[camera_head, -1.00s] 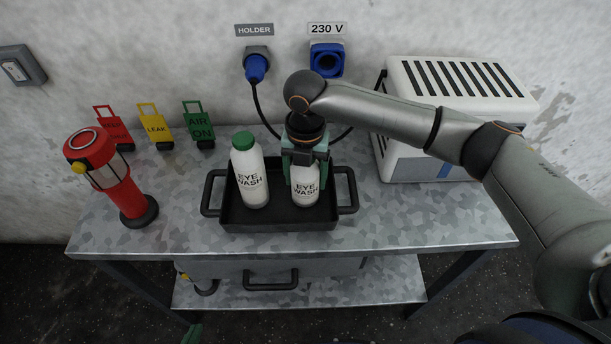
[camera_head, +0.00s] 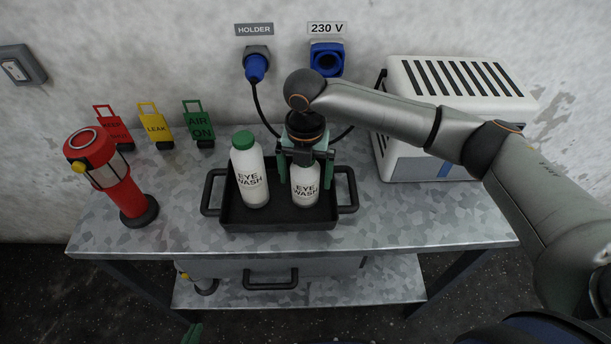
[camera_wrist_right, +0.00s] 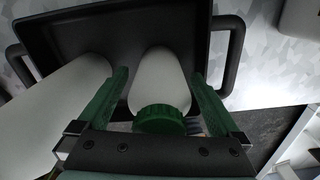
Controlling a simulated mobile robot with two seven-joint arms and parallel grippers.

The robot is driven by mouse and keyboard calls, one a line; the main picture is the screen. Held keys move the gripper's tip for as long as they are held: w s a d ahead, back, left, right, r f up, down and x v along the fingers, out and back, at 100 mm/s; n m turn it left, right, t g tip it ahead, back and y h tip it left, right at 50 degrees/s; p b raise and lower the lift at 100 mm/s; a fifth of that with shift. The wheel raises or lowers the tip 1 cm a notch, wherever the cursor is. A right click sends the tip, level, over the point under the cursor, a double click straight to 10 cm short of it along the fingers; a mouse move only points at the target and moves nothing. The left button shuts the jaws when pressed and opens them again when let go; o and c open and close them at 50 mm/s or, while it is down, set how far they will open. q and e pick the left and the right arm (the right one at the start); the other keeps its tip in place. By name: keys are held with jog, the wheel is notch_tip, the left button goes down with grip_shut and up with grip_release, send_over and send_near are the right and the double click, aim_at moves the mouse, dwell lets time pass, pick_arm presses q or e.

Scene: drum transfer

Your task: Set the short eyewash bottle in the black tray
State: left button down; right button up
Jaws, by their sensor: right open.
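The short eyewash bottle (camera_head: 305,190) is white with a green cap (camera_wrist_right: 160,118) and stands upright in the right part of the black tray (camera_head: 260,223). My right gripper (camera_head: 305,182) is open over it, with one green finger on each side. In the right wrist view the fingers (camera_wrist_right: 160,75) stand apart from the white bottle body (camera_wrist_right: 158,80). The gripper hides the cap in the head view. A green tip of my left gripper (camera_head: 193,333) shows at the bottom edge of the head view; its jaws cannot be made out.
A taller eyewash bottle (camera_head: 251,180) with a green cap stands in the tray's left part. A red lamp (camera_head: 108,175) and red, yellow and green tags (camera_head: 155,127) are left. A white vented box (camera_head: 455,110) stands right. The table front (camera_head: 400,235) is clear.

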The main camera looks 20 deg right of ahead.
pick_arm(q)
jog(key=shift+r+p, duration=0.3)
jog(key=shift+r, duration=0.05)
pick_arm(e)
notch_tip(320, 180, up, 12)
jog(key=shift+f, duration=0.2)
